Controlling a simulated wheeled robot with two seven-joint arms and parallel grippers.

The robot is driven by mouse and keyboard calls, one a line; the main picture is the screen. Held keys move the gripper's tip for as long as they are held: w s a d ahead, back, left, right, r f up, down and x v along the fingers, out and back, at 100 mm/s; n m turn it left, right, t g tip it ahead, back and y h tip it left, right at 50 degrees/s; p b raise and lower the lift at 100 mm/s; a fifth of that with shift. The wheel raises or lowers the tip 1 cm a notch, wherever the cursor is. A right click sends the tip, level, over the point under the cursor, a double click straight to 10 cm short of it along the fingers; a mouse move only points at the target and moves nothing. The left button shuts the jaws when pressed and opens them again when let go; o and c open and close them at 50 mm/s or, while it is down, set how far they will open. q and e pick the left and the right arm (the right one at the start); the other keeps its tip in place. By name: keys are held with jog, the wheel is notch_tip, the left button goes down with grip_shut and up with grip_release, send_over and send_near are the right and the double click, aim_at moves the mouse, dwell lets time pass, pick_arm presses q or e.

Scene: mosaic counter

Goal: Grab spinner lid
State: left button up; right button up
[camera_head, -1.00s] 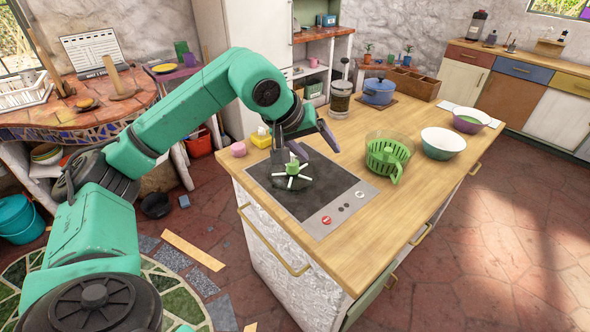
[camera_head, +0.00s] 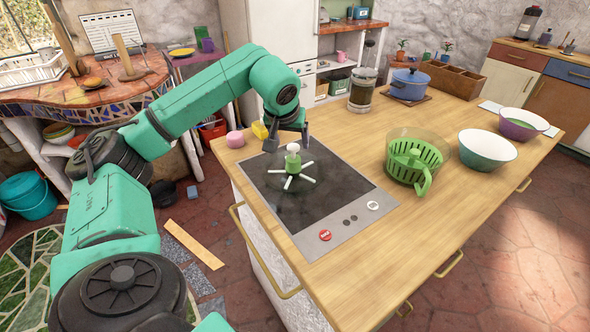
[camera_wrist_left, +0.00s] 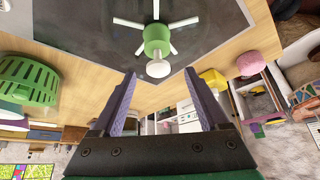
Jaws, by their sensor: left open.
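The spinner lid (camera_head: 292,172) lies on the dark cooktop. It has a green hub with a white knob, white spokes and a faint see-through disc. It also shows at the top of the left wrist view (camera_wrist_left: 157,38). My left gripper (camera_head: 288,138) is open and empty, just behind the knob in the head view. In the wrist view its purple fingers (camera_wrist_left: 160,75) are apart, with the knob ahead of the gap, not between them. The green spinner basket in its clear bowl (camera_head: 416,160) stands right of the cooktop.
The cooktop (camera_head: 340,205) is set in the wooden counter (camera_head: 440,215). A pink object (camera_head: 235,139) and a yellow one (camera_head: 259,130) stand close to my gripper. A glass jar (camera_head: 362,92), a blue pot (camera_head: 410,84) and two bowls (camera_head: 488,150) stand farther back or right.

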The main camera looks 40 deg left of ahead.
aim_at(294, 155)
pick_arm(q)
jog(key=p+x, duration=0.1)
jog(key=x, duration=0.7)
jog(key=shift+d+p, duration=0.15)
jog(key=shift+p, duration=0.2)
jog(key=shift+s, duration=0.1)
grip_shut()
